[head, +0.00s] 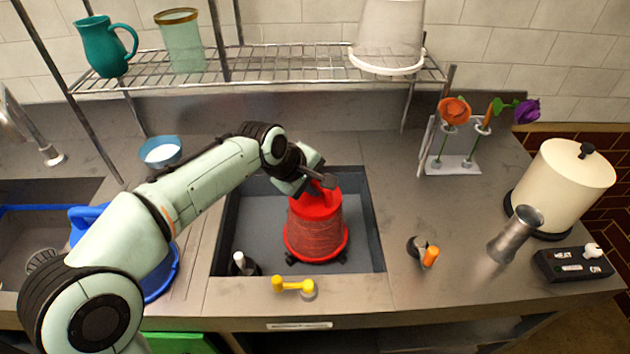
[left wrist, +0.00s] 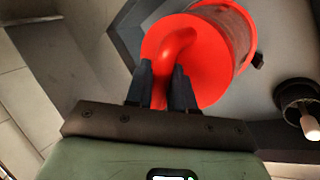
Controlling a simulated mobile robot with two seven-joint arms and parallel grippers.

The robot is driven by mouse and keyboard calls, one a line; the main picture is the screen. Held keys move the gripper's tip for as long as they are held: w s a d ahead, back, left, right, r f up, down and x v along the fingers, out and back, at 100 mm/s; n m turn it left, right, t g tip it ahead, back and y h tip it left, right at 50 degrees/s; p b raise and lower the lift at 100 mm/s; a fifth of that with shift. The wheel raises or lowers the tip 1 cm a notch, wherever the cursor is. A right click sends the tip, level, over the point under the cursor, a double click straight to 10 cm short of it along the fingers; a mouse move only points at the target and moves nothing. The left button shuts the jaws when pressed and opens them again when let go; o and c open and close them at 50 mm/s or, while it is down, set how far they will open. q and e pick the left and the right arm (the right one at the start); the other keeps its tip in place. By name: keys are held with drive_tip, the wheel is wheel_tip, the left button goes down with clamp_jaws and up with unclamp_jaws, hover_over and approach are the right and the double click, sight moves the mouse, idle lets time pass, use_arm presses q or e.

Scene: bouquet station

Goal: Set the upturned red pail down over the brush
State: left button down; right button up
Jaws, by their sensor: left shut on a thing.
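The upturned red pail (head: 315,230) is upright in the grey sunken basin, its wide rim down. My left gripper (head: 318,184) is shut on the red grip at its top. In the left wrist view the fingers (left wrist: 162,88) close on that grip, and the pail (left wrist: 205,55) is beyond them. Small black feet show at the pail's rim, around its base. I see no brush bristles; whatever is under the pail is hidden. I cannot tell whether the rim rests on the feet or is slightly above them. My right gripper is not in view.
The basin (head: 258,210) has free floor left of the pail. A black holder with a pale stick (head: 240,264) stands at its front left corner. A yellow lever (head: 292,285) is on the front edge. A blue tub (head: 160,285) is left; an orange-handled tool (head: 430,256) is right.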

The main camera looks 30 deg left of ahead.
use_arm(q)
drive_tip(key=shift+f, duration=0.1)
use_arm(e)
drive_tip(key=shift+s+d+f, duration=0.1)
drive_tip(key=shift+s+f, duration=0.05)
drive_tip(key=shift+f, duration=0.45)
use_arm(q)
drive_tip(key=c, duration=0.9)
unclamp_jaws()
drive_tip(key=shift+s+r, duration=0.15)
drive_tip(key=shift+r, duration=0.15)
drive_tip(key=p+v, duration=0.2)
drive_tip(key=v, duration=1.1)
drive_tip(key=shift+p, duration=0.35)
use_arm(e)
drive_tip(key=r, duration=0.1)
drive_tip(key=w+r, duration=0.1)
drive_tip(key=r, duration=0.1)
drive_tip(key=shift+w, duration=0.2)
